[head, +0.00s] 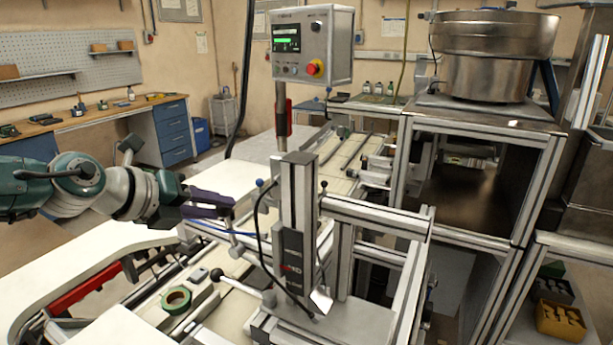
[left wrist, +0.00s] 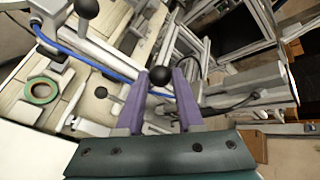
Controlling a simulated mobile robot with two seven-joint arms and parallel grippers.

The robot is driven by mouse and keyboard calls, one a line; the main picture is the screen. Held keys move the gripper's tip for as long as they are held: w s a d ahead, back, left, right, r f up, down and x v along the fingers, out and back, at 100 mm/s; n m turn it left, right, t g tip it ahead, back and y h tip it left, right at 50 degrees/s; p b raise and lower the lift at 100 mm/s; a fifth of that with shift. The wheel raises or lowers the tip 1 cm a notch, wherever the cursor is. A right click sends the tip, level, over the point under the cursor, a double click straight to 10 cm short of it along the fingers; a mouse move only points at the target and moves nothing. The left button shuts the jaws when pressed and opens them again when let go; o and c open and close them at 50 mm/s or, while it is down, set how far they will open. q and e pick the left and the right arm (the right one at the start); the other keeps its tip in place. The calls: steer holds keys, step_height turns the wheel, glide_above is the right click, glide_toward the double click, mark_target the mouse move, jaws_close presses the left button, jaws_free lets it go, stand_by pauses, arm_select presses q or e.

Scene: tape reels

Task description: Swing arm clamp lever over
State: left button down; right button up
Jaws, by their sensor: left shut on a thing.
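My left gripper (head: 228,204) reaches in from the left with purple fingers. It is shut on a lever beside the upright press column (head: 299,205). In the left wrist view the dark ball knob (left wrist: 162,76) of this lever shows between the finger ends of the gripper (left wrist: 163,88). In the head view the fingers hide most of the lever's top. A green tape reel (head: 177,299) lies flat on the pale track, below and left of the gripper; it also shows in the left wrist view (left wrist: 42,91). My right gripper is not in view.
Another lever with a black ball knob (head: 217,274) stands close to the reel. A control box (head: 312,45) with a red button rises behind the column. A steel bowl feeder (head: 494,55) stands at right. A blue hose (head: 222,231) runs below the gripper.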

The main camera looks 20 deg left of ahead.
arm_select(q)
steer(key=shift+d+r+p, duration=0.15)
steer(key=shift+d+p, duration=0.1)
steer(key=shift+p, duration=0.15)
steer(key=c, duration=0.5)
jaws_free()
steer(key=p+v, duration=0.6)
steer(key=v, duration=0.4)
steer(key=shift+d, duration=0.2)
